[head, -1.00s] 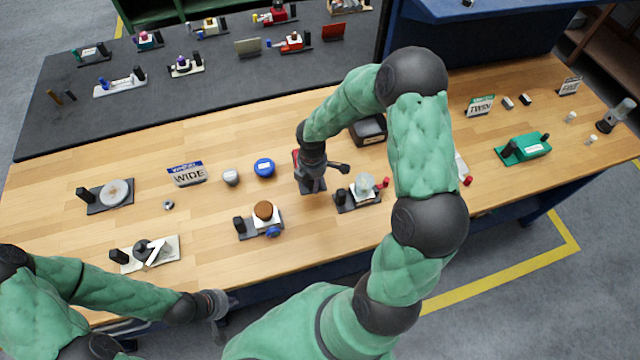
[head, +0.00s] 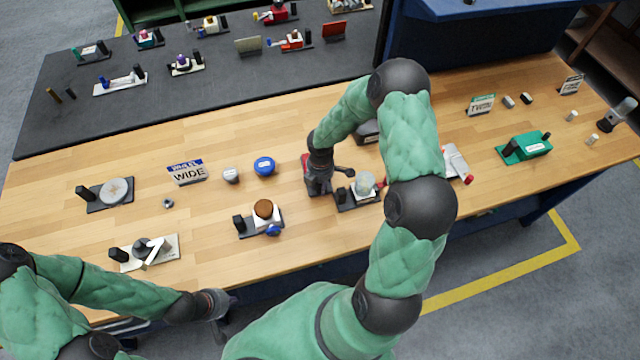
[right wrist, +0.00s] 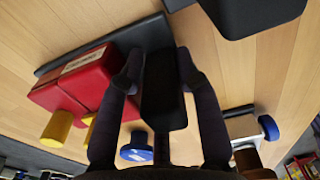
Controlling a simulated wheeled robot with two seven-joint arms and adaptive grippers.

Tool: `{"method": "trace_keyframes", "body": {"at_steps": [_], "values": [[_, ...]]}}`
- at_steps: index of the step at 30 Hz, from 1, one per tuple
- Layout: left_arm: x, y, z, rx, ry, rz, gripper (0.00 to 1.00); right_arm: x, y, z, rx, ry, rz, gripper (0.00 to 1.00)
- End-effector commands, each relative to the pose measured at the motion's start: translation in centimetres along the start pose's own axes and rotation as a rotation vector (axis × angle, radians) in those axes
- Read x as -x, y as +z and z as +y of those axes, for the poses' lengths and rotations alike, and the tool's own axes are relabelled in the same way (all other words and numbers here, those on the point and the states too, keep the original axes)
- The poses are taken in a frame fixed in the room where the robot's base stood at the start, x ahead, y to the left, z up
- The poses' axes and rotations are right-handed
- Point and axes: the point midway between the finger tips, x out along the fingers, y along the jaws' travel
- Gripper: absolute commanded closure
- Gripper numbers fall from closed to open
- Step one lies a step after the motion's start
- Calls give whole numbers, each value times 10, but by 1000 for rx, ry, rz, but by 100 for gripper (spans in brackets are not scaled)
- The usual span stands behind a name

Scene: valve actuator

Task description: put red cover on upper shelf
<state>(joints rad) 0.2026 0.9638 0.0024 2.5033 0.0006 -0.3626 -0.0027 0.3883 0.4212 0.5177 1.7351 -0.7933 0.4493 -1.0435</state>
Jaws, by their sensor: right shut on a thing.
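In the right wrist view a red block (right wrist: 80,80) with a label and yellow knobs sits on a dark base plate (right wrist: 100,50). A black upright post (right wrist: 163,95) stands at the end of that plate. My right gripper (right wrist: 158,70) has its fingers on both sides of this post and is shut on it. In the head view the right gripper (head: 318,188) is low over the wooden table, and only a sliver of the red block (head: 305,160) shows behind it. My left gripper (head: 220,302) is at the table's front edge, its fingers unclear.
An assembly with a clear dome (head: 364,182) stands close right of the right gripper. A brown-topped assembly (head: 264,210) and a blue cap (head: 265,166) are to its left. A dark raised surface (head: 200,100) behind holds several assemblies. A blue shelf unit (head: 460,40) stands at back right.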

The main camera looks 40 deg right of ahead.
Motion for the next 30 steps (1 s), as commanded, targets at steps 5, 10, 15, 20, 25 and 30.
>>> {"method": "trace_keyframes", "body": {"at_steps": [5,10,15,20,25,30], "values": [[-2,0,-1,0,0,0,100,-2,0,0,0,0,0,52],[-2,0,-1,0,0,0,100,-2,0,0,0,0,0,42],[-2,0,-1,0,0,0,100,-2,0,0,0,0,0,42],[1,0,0,0,0,0,100,4,0,0,0,1,0,42],[4,0,2,0,0,0,100,29,0,1,0,4,0,42],[8,0,3,0,0,0,100,65,0,1,-1,4,-1,42]]}}
